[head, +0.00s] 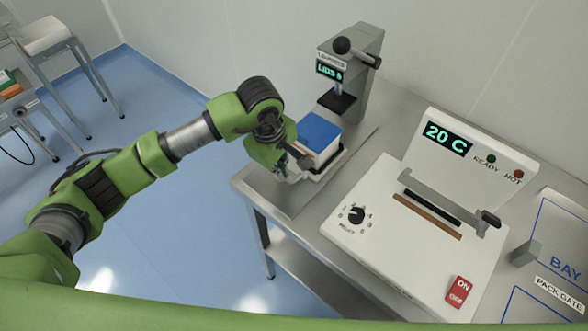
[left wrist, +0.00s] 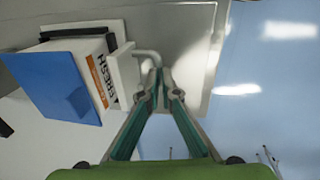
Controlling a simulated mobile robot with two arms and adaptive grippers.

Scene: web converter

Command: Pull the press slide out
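The grey press (head: 358,85) stands at the back of the steel bench, with a lit display and a black plate. In front of it, a pale slide (head: 328,168) sticks out with a blue-topped box (head: 320,131) on it. The box also shows in the left wrist view (left wrist: 62,85), with a printed label and an orange stripe. A light, bent slide handle (left wrist: 148,56) comes out from the slide's front. My left gripper (head: 284,172) is at this end; its fingertips (left wrist: 160,72) are close together around the handle. The handle is hidden in the head view. My right gripper is out of view.
A white heat sealer (head: 390,243) with a "20 C" display and red switch (head: 459,291) fills the bench to the right. A pack gate and marked bay (head: 560,262) lie at far right. The blue floor (head: 170,215) left of the bench is clear.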

